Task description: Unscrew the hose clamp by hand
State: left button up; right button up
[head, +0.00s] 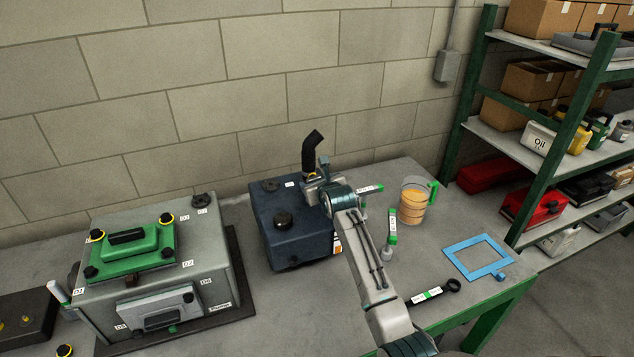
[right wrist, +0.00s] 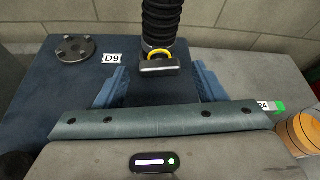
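A black ribbed hose (head: 309,155) stands up from the dark blue tank (head: 290,240), its top bent to the right. The hose clamp (right wrist: 160,66), a grey piece with a yellow ring, sits around the hose's base in the right wrist view. My right gripper (head: 316,180) is at the hose base. In the right wrist view, the right gripper's (right wrist: 160,80) two blue fingers are spread left and right of the clamp, with gaps on both sides. It is open and holds nothing. My left gripper is not in view.
A grey engine box with a green cover (head: 130,252) stands at left. A green-framed shelf (head: 548,140) stands at right.

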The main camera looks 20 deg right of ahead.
jog(key=c, duration=0.9)
jog(key=n+b, duration=0.1)
jog(key=n+h+b, duration=0.1)
jog(key=b, duration=0.1)
jog(key=n+h+b, duration=0.1)
jog(key=b, duration=0.1)
jog(key=shift+a+f, duration=0.25)
jog(key=shift+f, duration=0.15)
jog(key=shift+c, duration=0.3)
jog(key=shift+r+n+h+b, duration=0.25)
jog(key=shift+n+h+b, duration=0.05)
jog(key=shift+n+b, duration=0.25)
jog(key=shift+t, duration=0.3)
jog(key=o, duration=1)
jog(key=shift+s, duration=0.1)
